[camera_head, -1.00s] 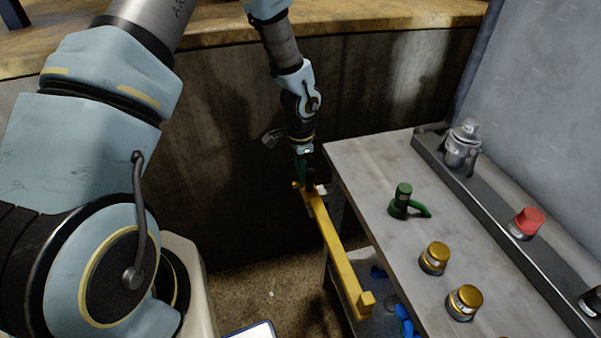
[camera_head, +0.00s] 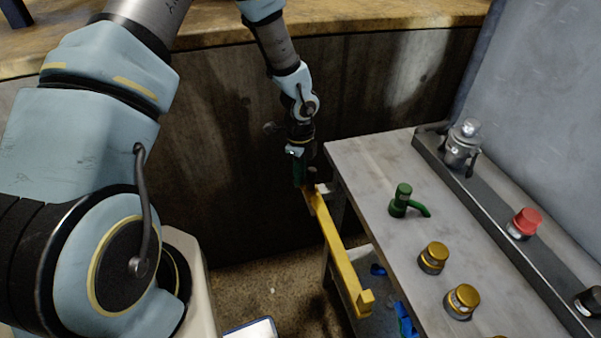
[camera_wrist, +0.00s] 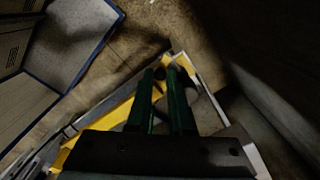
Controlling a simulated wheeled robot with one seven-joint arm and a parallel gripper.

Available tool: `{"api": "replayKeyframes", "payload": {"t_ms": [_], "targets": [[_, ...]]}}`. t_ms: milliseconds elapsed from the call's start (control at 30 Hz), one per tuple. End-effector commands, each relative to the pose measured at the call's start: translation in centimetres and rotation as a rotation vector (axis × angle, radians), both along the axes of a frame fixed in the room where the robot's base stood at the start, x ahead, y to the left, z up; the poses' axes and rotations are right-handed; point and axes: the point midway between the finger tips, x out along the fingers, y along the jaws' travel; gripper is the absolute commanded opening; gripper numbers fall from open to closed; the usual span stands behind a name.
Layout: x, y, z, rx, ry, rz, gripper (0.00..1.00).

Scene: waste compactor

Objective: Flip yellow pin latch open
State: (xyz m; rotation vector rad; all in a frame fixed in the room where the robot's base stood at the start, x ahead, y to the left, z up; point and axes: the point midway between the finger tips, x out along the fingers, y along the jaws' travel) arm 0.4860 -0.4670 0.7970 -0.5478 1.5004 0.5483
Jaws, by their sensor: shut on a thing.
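A long yellow bar (camera_head: 338,245), which I take to be the pin latch, runs along the near-left side of the grey metal table. A raised yellow block stands at its near end. My gripper (camera_head: 306,184) is at the bar's far end, pointing down, by the table's far-left corner. In the wrist view its two green fingers (camera_wrist: 162,75) are close together at the yellow end piece, shut on the latch. The yellow bar also shows in the wrist view (camera_wrist: 108,112), left of the fingers. The exact grip is dark and partly hidden by the fingers.
The table top (camera_head: 372,165) carries a green handle (camera_head: 402,201), gold knobs (camera_head: 434,257) and, on a raised rail, a red knob (camera_head: 525,222) and a grey fitting (camera_head: 462,145). Blue parts (camera_head: 404,318) lie below. A dark curved wall (camera_head: 225,170) stands behind my gripper.

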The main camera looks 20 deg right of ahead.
Motion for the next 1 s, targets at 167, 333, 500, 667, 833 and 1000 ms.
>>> {"api": "replayKeyframes", "payload": {"t_ms": [167,333,500,667,833,1000], "targets": [[0.00,0.04,0.05,-0.001,-0.001,-0.040,0.00],[0.00,0.05,0.04,-0.001,-0.001,-0.053,0.00],[0.00,0.05,0.03,-0.001,-0.001,-0.054,0.00],[-0.01,0.06,0.03,-0.001,-0.001,-0.053,0.21],[0.00,0.06,0.03,-0.001,-0.001,-0.052,0.40],[0.03,0.01,0.03,-0.002,-0.001,-0.052,0.48]]}}
